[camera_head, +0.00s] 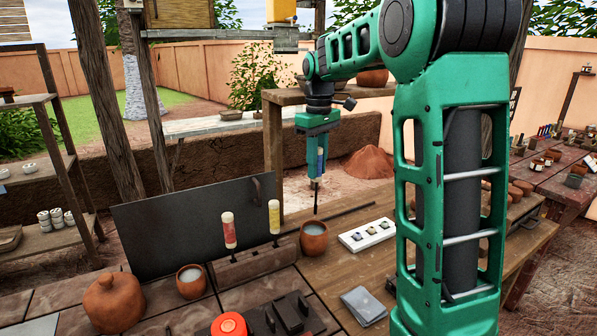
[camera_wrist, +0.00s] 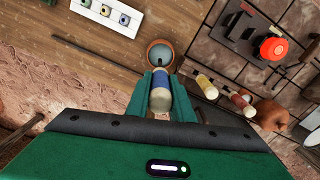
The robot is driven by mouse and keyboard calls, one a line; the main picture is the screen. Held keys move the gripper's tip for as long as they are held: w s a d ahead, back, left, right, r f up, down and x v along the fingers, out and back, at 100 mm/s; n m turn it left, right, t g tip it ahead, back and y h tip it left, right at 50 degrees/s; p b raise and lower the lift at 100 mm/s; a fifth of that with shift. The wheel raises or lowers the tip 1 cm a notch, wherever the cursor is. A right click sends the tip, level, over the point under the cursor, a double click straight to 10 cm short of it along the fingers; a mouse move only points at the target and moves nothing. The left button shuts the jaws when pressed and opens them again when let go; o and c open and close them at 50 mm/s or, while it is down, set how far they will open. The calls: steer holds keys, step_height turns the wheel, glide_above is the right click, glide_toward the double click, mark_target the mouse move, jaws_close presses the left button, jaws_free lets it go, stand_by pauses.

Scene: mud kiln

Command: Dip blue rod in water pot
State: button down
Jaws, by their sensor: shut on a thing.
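My gripper (camera_head: 318,162) is shut on the blue rod (camera_head: 319,168), which hangs upright with its thin dark tip pointing down. The blue rod (camera_wrist: 161,92) has a pale cream end and a blue band in the wrist view. A round clay pot (camera_head: 313,238) with greyish water stands on the wooden table below the tip. The tip appears just above the pot's rim. In the wrist view the tip lines up over the pot's opening (camera_wrist: 160,52); the exact height over the water is hard to tell.
A red rod (camera_head: 229,231) and a yellow rod (camera_head: 274,217) stand in a wooden holder (camera_head: 240,268) left of the pot. A white tray (camera_head: 367,235) with small cups lies to the right. Another clay pot (camera_head: 191,281) and a lidded jar (camera_head: 113,300) stand at left.

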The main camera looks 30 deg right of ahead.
steer(key=shift+w+a, duration=0.1)
stand_by(0.3)
steer(key=shift+f, duration=0.2)
step_height(320, 180, down, 10)
stand_by(1.4)
steer(key=shift+r, duration=0.1)
stand_by(0.7)
